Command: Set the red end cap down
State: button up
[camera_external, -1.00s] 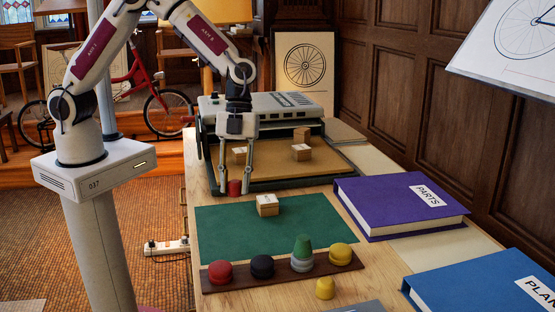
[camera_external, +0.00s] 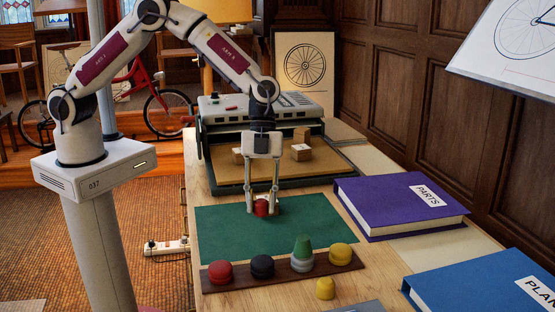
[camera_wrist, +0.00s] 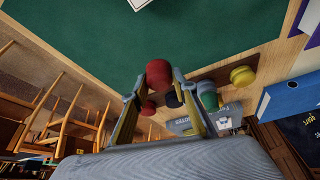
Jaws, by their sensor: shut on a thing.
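My gripper (camera_external: 262,208) is shut on a red end cap (camera_external: 261,208) above the green mat (camera_external: 225,235). The red cap also shows between the fingertips in the wrist view (camera_wrist: 158,74). The gap below it is too small to judge. A small block with a white label, seen earlier on the mat, is mostly hidden behind my fingers in the external view. A white edge of a block (camera_wrist: 139,3) shows at the top of the wrist view.
A dark strip (camera_external: 240,277) at the front carries red (camera_external: 220,272), black (camera_external: 262,267), green-and-grey (camera_external: 303,252) and yellow (camera_external: 340,254) pieces. A loose yellow piece (camera_external: 325,289) stands in front. A purple binder (camera_external: 395,205) lies right. The mat's left and right parts are clear.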

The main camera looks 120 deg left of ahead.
jog(key=w+a+n, duration=0.1)
jog(key=w+n, duration=0.1)
jog(key=w+a+n+t+y, duration=0.1)
jog(key=w, duration=0.1)
jog(key=w+a+n, duration=0.1)
jog(key=w+n, duration=0.1)
jog(key=w, duration=0.1)
jog(key=shift+w+a+r+n+t, duration=0.1)
jog(key=shift+a+n+t, duration=0.2)
jog(key=shift+a, duration=0.05)
jog(key=w+a+r+n+y, duration=0.4)
jog(key=w+a+n, duration=0.1)
jog(key=n, duration=0.5)
jog(key=shift+w+t, duration=0.3)
jog(key=shift+w, duration=0.45)
jog(key=shift+n, duration=0.4)
jog(key=shift+f, duration=3.05)
jog(key=shift+f, duration=1.9)
